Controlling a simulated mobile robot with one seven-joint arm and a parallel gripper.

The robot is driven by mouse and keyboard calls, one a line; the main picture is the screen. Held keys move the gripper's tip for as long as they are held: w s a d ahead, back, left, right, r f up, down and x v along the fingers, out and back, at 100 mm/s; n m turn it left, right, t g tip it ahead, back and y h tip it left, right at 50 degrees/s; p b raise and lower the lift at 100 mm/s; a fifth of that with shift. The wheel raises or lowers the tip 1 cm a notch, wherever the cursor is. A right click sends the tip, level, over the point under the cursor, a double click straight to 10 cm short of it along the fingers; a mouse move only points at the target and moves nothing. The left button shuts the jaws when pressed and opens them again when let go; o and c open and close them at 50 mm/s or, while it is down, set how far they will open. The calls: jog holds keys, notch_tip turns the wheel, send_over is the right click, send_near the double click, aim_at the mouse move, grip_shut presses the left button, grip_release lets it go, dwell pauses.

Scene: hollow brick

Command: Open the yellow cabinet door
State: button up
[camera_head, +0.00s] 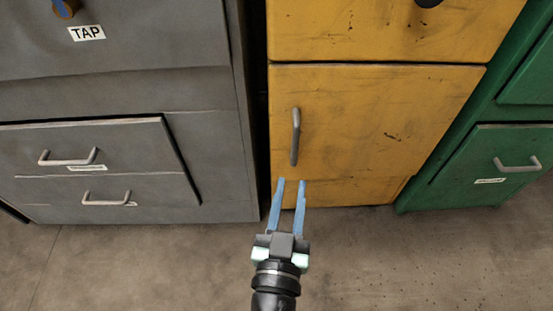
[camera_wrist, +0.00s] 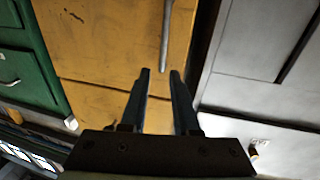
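The yellow cabinet (camera_head: 375,125) stands in the middle of the head view, with its lower door shut. A grey vertical bar handle (camera_head: 295,137) sits near the door's left edge. My gripper (camera_head: 291,181) has two blue fingers held apart, with nothing between them. In the head view its tips appear just below the handle. In the wrist view the yellow door (camera_wrist: 112,45) appears turned over, and the handle (camera_wrist: 167,35) lies beyond the fingertips (camera_wrist: 160,72), roughly in line with the gap. I see no contact with the handle.
A grey cabinet (camera_head: 215,135) with bar handles stands to the left, with a dark narrow gap before the yellow one. A green cabinet (camera_head: 460,195) with a bar handle stands to the right. The concrete floor (camera_head: 420,265) in front is clear.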

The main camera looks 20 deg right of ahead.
aim_at(295, 148)
jog(key=x, duration=0.4)
jog(key=f+p+x, duration=0.1)
jog(key=x, duration=0.3)
jog(key=f+x, duration=0.1)
jog(key=x, duration=0.3)
jog(key=shift+w+f+p, duration=0.2)
jog(key=shift+w+p, duration=0.15)
grip_shut()
jog(key=shift+a, duration=0.1)
dwell(1.0)
